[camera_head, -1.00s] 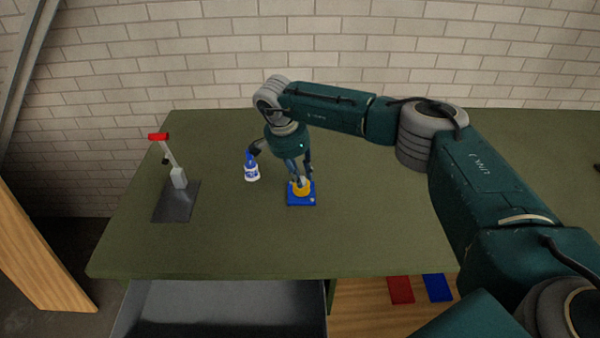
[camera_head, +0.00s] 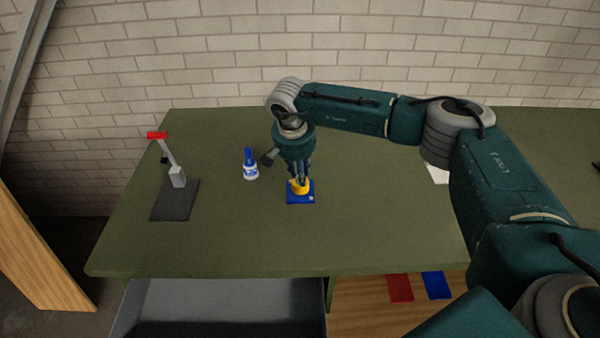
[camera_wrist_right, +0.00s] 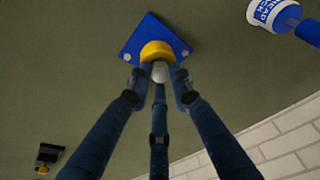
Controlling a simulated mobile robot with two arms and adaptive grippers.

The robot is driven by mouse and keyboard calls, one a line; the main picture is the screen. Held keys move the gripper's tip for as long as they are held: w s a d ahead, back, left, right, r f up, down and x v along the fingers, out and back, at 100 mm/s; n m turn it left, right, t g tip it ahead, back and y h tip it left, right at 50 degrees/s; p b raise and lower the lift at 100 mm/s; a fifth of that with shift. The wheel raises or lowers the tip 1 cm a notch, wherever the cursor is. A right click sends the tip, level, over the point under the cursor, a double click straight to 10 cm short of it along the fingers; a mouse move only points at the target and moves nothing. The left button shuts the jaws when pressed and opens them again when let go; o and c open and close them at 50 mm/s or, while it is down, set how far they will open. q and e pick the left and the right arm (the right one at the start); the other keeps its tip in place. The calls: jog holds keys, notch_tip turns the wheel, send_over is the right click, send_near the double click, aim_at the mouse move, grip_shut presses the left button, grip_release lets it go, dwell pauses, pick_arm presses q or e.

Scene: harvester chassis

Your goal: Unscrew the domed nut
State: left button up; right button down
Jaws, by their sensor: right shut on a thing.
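The domed nut (camera_wrist_right: 159,72) is a small pale rounded piece between my fingertips in the right wrist view. It sits against a yellow part (camera_wrist_right: 156,50) on a blue square plate (camera_wrist_right: 135,38). In the head view the yellow part (camera_head: 298,187) and blue plate (camera_head: 301,199) lie near the middle of the table, and the nut is hidden by the fingers. My right gripper (camera_head: 299,178) points down over the yellow part. In the wrist view its three fingers (camera_wrist_right: 160,76) are shut around the nut. My left gripper is not in view.
A lever stand with a red handle (camera_head: 157,135) and grey base (camera_head: 175,201) is farther left. A white item (camera_head: 437,174) lies to the right, partly behind my arm. The green table (camera_head: 220,235) is clear in front.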

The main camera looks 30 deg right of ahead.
jog(key=n, duration=0.4)
jog(key=shift+w+d+r+t+y, duration=0.3)
jog(key=shift+r+t+y, duration=0.05)
jog(key=shift+t+y, duration=0.05)
jog(key=shift+a, duration=0.1)
jog(key=shift+n, duration=0.4)
jog(key=shift+n+t+y+b, duration=0.3)
jog(key=shift+n+y+b, duration=0.1)
jog(key=shift+n, duration=0.8)
jog(key=shift+r+n+y, duration=0.1)
jog(key=shift+n+y, duration=0.2)
jog(key=shift+n, duration=0.9)
jog(key=c, duration=1.8)
grip_release()
jog(key=shift+c, duration=0.2)
jog(key=shift+o, duration=0.4)
jog(key=shift+f, duration=0.2)
